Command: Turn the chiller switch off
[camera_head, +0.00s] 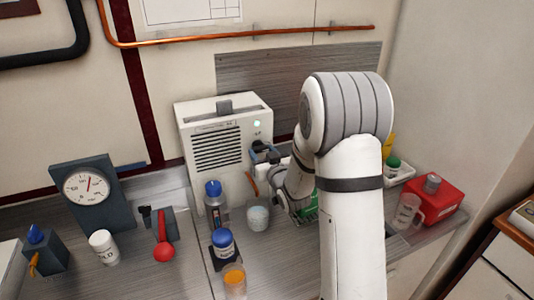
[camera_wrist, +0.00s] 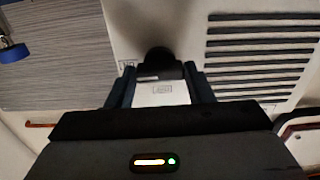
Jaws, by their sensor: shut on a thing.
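The chiller (camera_head: 218,130) is a white box with a slatted vent, standing against the back wall. My gripper (camera_head: 262,150) is at the right of the chiller's front, below this light. In the wrist view, my gripper (camera_wrist: 160,88) has its two dark fingers on either side of a black switch knob (camera_wrist: 158,64) and is shut on it. Small labels (camera_wrist: 162,89) show beside the knob, too blurred to read. In the head view, my gripper and arm hide the knob.
A dial gauge (camera_head: 86,188) stands at left. A red box (camera_head: 432,200) is at right, beside a clear jug (camera_head: 407,212).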

